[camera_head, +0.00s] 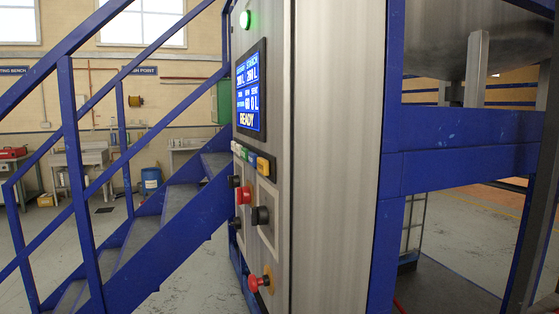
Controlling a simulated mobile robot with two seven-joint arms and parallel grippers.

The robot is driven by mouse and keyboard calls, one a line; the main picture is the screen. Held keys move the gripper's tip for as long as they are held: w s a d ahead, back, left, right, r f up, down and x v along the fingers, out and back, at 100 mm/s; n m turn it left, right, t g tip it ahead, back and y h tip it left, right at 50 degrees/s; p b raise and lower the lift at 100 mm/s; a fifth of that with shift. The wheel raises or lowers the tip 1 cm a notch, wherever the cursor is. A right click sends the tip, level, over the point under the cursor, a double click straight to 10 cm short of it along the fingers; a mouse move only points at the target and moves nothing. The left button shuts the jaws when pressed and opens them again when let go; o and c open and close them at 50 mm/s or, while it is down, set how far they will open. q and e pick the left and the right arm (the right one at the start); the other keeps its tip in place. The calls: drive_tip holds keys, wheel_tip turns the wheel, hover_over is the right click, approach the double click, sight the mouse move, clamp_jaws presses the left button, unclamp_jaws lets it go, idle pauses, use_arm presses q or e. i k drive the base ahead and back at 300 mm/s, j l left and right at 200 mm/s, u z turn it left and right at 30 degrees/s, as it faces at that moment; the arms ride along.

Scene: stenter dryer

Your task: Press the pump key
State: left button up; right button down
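The control panel is on the narrow left face of a steel cabinet (335,160), seen at a steep angle. A row of small coloured keys (250,158), including white, green, blue and yellow-orange ones, runs below the display. The labels are too small to read, so I cannot tell which is the pump key. The blue display (250,90) reads READY, with litre values above. A green lamp (245,19) is lit above it. Neither of my grippers is in view.
Below the keys stick out a red knob (243,195), a black knob (261,215) and a red mushroom button (258,283) on yellow. Blue stairs with railings (150,225) stand left of the panel. A blue frame (455,150) stands right of the cabinet. Grey floor (190,275) shows beyond.

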sight(253, 156)
drive_tip(key=z, duration=1.75)
drive_tip(key=k+j, duration=0.1)
drive_tip(key=j, duration=0.4)
drive_tip(key=k+j, duration=0.15)
drive_tip(key=j, duration=0.4)
drive_tip(key=k+j, duration=0.1)
drive_tip(key=j, duration=0.4)
drive_tip(key=k+j, duration=0.1)
drive_tip(key=j, duration=0.4)
drive_tip(key=k+j, duration=0.15)
drive_tip(key=j, duration=0.4)
drive_tip(key=k+j, duration=0.1)
drive_tip(key=j, duration=0.4)
drive_tip(key=k+j, duration=0.1)
drive_tip(key=j, duration=0.4)
drive_tip(key=k+j, duration=0.15)
drive_tip(key=j, duration=0.4)
